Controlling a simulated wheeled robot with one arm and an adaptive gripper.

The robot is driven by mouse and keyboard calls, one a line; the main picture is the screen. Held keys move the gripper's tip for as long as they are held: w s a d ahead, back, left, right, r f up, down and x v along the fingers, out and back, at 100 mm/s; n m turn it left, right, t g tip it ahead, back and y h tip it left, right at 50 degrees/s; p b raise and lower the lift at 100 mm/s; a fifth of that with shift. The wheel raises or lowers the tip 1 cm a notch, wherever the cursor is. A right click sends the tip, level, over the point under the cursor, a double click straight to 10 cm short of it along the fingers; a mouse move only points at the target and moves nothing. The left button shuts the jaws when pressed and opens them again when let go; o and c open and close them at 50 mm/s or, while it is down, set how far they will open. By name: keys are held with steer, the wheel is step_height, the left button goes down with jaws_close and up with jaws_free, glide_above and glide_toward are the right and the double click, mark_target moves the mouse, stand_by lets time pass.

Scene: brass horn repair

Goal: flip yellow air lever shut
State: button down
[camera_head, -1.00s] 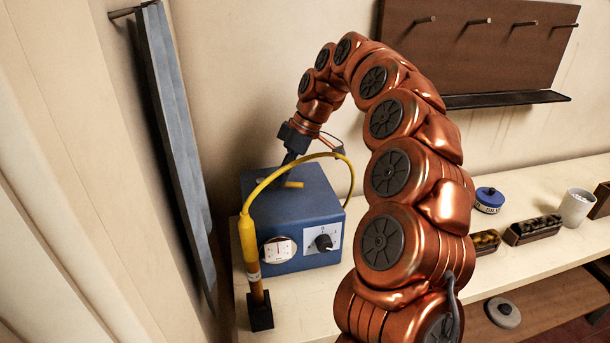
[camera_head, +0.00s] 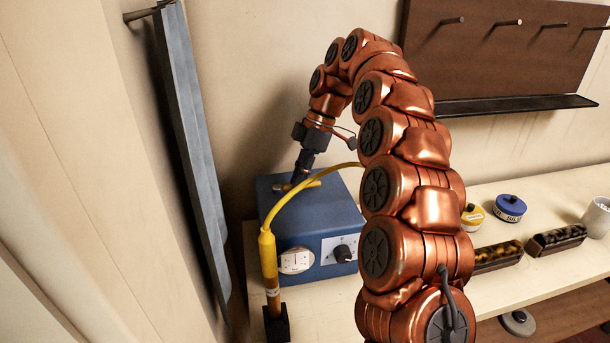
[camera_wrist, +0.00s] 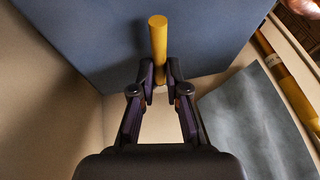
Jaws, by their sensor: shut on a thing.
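The yellow air lever (camera_head: 309,184) is a short bar on top of the blue box (camera_head: 322,216), lying sideways across its upper face. My gripper (camera_head: 298,181) reaches down to the lever's left end. In the wrist view my gripper (camera_wrist: 160,82) is shut on the near end of the yellow lever (camera_wrist: 158,36), whose rounded free end points away over the blue box top (camera_wrist: 100,40). The lever's pivot is hidden at the fingers.
A yellow hose (camera_head: 292,197) arches in front of the box from a yellow handpiece (camera_head: 269,262) in a black stand (camera_head: 276,322). The box front has a gauge (camera_head: 295,260) and a black knob (camera_head: 343,253). A blue-grey cloth (camera_head: 196,150) hangs at left. Tins and trays stand at right.

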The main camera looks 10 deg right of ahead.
steer(key=c, duration=1.2)
jaws_free()
